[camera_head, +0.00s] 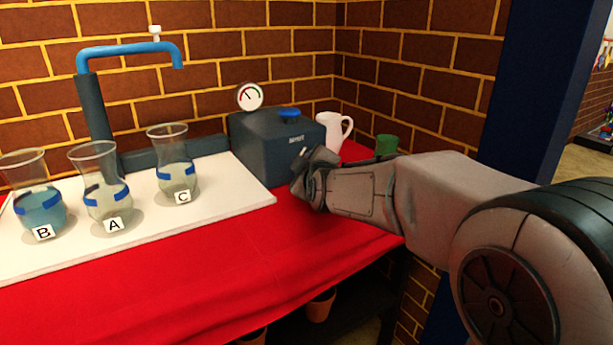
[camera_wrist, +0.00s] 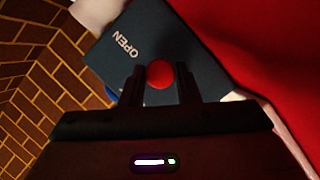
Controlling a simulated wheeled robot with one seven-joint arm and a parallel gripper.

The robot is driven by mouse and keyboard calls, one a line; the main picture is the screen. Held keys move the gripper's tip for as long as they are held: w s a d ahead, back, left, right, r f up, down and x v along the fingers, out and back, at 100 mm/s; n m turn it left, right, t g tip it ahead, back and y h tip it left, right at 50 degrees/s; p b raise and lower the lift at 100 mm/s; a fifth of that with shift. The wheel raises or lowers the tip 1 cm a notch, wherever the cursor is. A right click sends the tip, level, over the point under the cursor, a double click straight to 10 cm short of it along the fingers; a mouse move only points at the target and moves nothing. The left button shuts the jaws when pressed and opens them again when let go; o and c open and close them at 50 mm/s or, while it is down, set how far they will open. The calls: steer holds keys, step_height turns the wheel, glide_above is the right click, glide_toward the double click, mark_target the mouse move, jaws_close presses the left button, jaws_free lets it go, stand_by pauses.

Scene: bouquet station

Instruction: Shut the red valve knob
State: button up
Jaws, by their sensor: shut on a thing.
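The red valve knob (camera_wrist: 160,74) shows in the wrist view as a round red disc against a dark face of the grey-blue box (camera_head: 268,148). The word OPEN is printed on that face beside it. My gripper (camera_head: 300,178) is at the front of the box, pointing toward it. In the wrist view its two dark fingers (camera_wrist: 161,80) stand on either side of the knob and are shut on it. In the head view the knob is hidden behind my gripper.
A blue knob (camera_head: 289,113) and a gauge (camera_head: 249,96) top the box. A white jug (camera_head: 333,131) and a green cup (camera_head: 387,145) stand behind my arm. Glass vases B (camera_head: 40,205), A (camera_head: 103,190) and C (camera_head: 175,170) stand on the white board (camera_head: 60,257) under a blue tap (camera_head: 125,50).

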steer(key=shift+n+t+h+p, duration=0.3)
steer(key=shift+n+t+p, duration=0.3)
steer(key=shift+n+p, duration=0.5)
steer(key=shift+f+n+t, duration=0.2)
steer(key=shift+n+t, duration=0.3)
steer(key=shift+n, duration=0.5)
steer(key=shift+n+t, duration=0.3)
steer(key=shift+n, duration=0.6)
steer(key=shift+d, duration=0.1)
steer(key=o, duration=0.9)
steer(key=shift+o, duration=0.2)
